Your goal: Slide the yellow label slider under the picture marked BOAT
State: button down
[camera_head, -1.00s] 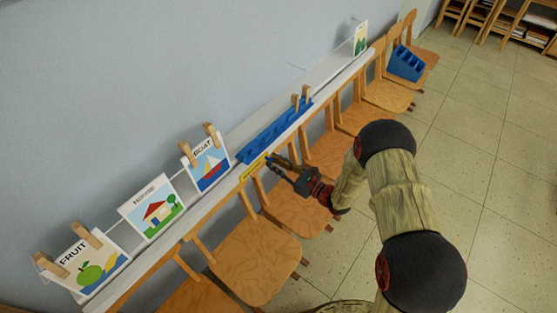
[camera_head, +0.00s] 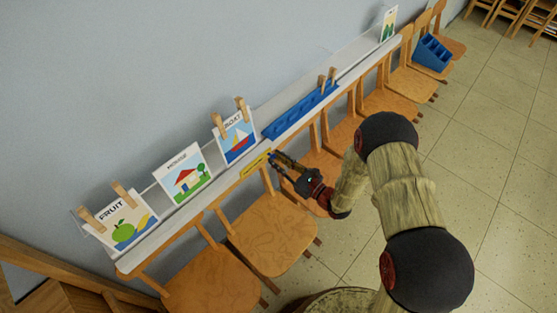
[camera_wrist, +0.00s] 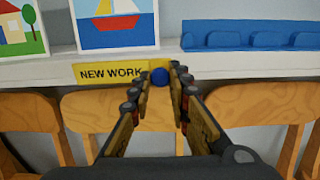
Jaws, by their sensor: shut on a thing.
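The yellow label slider (camera_head: 255,165) sits on the front edge of the white wall ledge. In the wrist view the slider (camera_wrist: 108,73) reads NEW WORK, with a blue knob (camera_wrist: 160,77) at its right end. My gripper (camera_head: 275,156) is shut on that knob; its fingertips (camera_wrist: 164,77) are on either side of it. The BOAT picture (camera_head: 236,137) stands on the ledge, held by wooden pegs. In the wrist view the cut-off sailboat picture (camera_wrist: 116,24) is directly above the slider, their left ends nearly level.
The HOUSE picture (camera_head: 183,174) and FRUIT picture (camera_head: 122,222) stand left along the ledge (camera_head: 150,240). A blue rack (camera_head: 298,112) is to the right. Several wooden chairs (camera_head: 270,232) line the ledge below my gripper. A blue caddy (camera_head: 433,52) sits on a far chair.

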jog(key=c, duration=1.7)
grip_release()
jog(key=shift+o, duration=0.2)
jog(key=v, duration=1.2)
